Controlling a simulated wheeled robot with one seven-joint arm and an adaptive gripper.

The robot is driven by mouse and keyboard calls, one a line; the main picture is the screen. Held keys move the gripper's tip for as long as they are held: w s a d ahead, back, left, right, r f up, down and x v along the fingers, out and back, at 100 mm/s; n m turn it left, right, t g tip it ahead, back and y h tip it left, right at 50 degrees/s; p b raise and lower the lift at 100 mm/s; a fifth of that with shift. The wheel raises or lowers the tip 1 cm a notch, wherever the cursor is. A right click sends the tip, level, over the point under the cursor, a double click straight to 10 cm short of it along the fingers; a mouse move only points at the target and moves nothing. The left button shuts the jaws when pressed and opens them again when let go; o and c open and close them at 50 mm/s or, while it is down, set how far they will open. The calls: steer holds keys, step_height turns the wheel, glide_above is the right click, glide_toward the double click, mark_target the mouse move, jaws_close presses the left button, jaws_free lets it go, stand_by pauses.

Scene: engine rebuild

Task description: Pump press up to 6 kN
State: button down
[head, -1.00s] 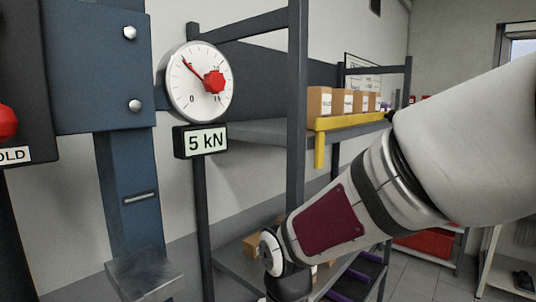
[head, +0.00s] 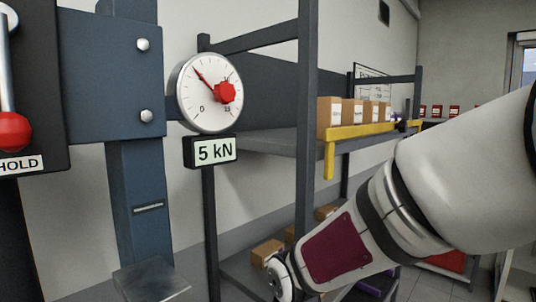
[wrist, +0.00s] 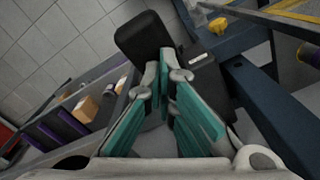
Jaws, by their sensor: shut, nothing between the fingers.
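The press's round gauge (head: 210,92) has a red needle pointing to the upper left and a red knob on its face. The display (head: 211,151) below it reads 5 kN. A lever with a red knob (head: 15,132) hangs straight down above a HOLD label (head: 22,165) on the dark panel at the left. My gripper (wrist: 166,68) is in the wrist view, its teal-padded fingers shut and empty. A dark block (wrist: 143,38) shows just beyond the fingertips; I cannot tell whether they touch. The gripper is outside the head view, and the pump handle cannot be made out.
The blue press frame (head: 140,200) stands at the left with a metal plate (head: 150,283) low down. A shelf rack (head: 307,130) with cardboard boxes (head: 330,117) and a yellow bracket (head: 360,131) stands behind. The wrist view shows a tiled floor (wrist: 60,60).

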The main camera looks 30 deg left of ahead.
steer(key=shift+f, duration=0.15)
steer(key=shift+f, duration=1.1)
stand_by(0.8)
steer(key=shift+f, duration=1.2)
stand_by(0.3)
steer(key=shift+r, duration=3.6)
